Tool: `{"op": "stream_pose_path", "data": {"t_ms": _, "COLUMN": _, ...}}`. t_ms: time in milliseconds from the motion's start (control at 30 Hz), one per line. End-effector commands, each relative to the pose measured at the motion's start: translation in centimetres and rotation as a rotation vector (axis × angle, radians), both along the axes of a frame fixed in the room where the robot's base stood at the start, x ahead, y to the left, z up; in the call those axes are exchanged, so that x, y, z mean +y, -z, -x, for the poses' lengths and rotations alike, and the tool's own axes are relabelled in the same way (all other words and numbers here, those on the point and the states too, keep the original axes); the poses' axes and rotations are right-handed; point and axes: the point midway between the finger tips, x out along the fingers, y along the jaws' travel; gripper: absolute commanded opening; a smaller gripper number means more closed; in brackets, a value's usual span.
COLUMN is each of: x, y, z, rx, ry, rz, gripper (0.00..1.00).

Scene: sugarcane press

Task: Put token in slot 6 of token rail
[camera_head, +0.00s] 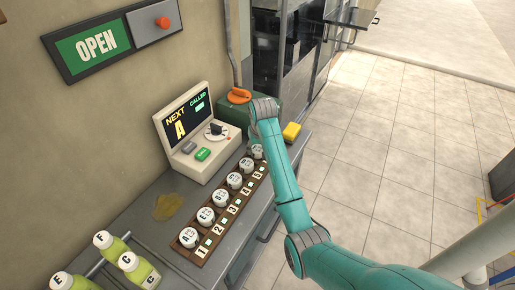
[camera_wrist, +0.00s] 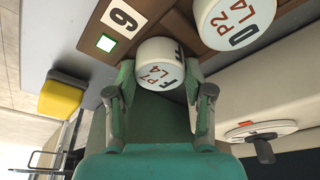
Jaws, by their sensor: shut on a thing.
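The brown token rail (camera_head: 197,252) runs along the bench, with number labels and white round tokens in a row. My gripper (camera_wrist: 159,80) is shut on a white token marked F, P7, L4 (camera_wrist: 158,52), one finger on each side. The held token is beside the label 6 (camera_wrist: 122,18) and its lit green square (camera_wrist: 106,43), at the rail's far end. Its base is hidden, so I cannot tell whether it is seated in the slot. A token marked D (camera_wrist: 232,20) stands beside it. In the head view my arm partly covers this end.
Several other tokens, such as A (camera_head: 188,237), stand along the rail. A display console (camera_head: 188,130) is left of the rail, and a knob (camera_wrist: 262,146) shows near my gripper. A yellow block (camera_head: 291,131) is beyond the rail end. Bottles (camera_head: 140,271) stand at front left.

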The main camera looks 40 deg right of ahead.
Motion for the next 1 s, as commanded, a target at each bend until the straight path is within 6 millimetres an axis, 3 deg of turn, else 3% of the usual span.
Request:
{"op": "stream_pose_path", "data": {"t_ms": 367, "x": 0.0, "y": 0.3, "z": 0.0, "rx": 0.000, "ry": 0.000, "rz": 0.000, "gripper": 0.20}}
{"op": "stream_pose_path", "data": {"t_ms": 400, "x": 0.0, "y": 0.4, "z": 0.0, "rx": 0.000, "ry": 0.000, "rz": 0.000, "gripper": 0.54}}
{"op": "stream_pose_path", "data": {"t_ms": 500, "x": 0.0, "y": 0.3, "z": 0.0, "rx": 0.000, "ry": 0.000, "rz": 0.000, "gripper": 0.77}}
{"op": "stream_pose_path", "data": {"t_ms": 833, "x": 0.0, "y": 0.2, "z": 0.0, "rx": -0.001, "ry": 0.000, "rz": 0.000, "gripper": 0.77}}
{"op": "stream_pose_path", "data": {"t_ms": 1000, "x": 0.0, "y": -1.3, "z": -0.7, "rx": -0.003, "ry": -0.001, "rz": 0.002, "gripper": 0.77}}
